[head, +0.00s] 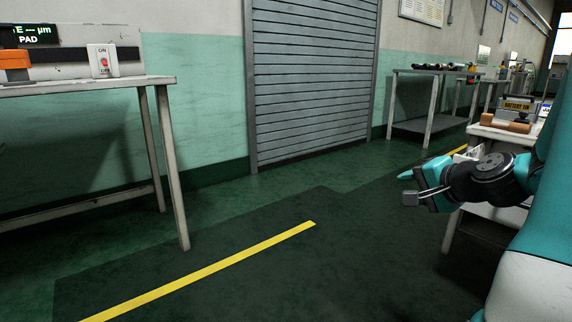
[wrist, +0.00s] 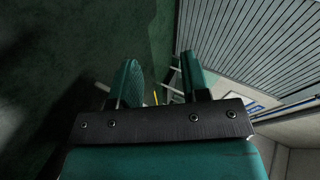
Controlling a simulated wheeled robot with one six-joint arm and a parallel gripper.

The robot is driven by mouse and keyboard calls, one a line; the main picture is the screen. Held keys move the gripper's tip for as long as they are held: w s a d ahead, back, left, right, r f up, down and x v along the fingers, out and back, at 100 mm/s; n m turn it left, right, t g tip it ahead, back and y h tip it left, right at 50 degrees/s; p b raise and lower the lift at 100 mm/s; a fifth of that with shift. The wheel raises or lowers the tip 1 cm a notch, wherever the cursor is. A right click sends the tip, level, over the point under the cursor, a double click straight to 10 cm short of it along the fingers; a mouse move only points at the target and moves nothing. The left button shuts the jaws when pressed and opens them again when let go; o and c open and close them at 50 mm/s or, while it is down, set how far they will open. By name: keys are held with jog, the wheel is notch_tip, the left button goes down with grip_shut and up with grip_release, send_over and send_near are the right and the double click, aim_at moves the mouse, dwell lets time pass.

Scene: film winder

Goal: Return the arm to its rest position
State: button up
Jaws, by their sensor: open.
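My gripper (head: 412,178) is at the right of the head view, held out over the floor at about the height of the right-hand table. Its teal fingers show in the wrist view (wrist: 163,76), apart, with nothing between them. The gripper is open and empty. The rest of my arm runs off the right edge of the head view.
A white table (head: 485,131) with a labelled battery bin (head: 518,107) stands close behind my gripper. Another table (head: 100,85) at the left bears a red-switch box (head: 103,61). A roller shutter (head: 312,80) closes the back wall. The green floor (head: 300,270) between is clear.

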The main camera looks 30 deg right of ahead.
jog(key=w+a+r+n+g+y+p, duration=0.15)
jog(key=a+n, duration=0.25)
jog(key=a, duration=0.4)
jog(key=a+r+n+g+y+p, duration=0.2)
jog(key=a+n+y, duration=0.15)
jog(key=a, duration=0.35)
jog(key=w+a+r+n+g+y+p, duration=0.15)
jog(key=a+n, duration=0.25)
jog(key=a, duration=0.4)
jog(key=s+a+r+n+g+p, duration=0.4)
jog(key=s+a+n, duration=0.2)
jog(key=s+a, duration=0.15)
jog(key=s+a+r+n+g+p, duration=0.4)
jog(key=s+a+n, duration=0.2)
jog(key=s+a, duration=0.15)
notch_tip(320, 180, up, 37)
jog(key=d+p, duration=0.1)
jog(key=p, duration=3.6)
jog(key=shift+r+h, duration=0.15)
jog(key=shift+h, duration=0.2)
jog(key=shift+w, duration=0.1)
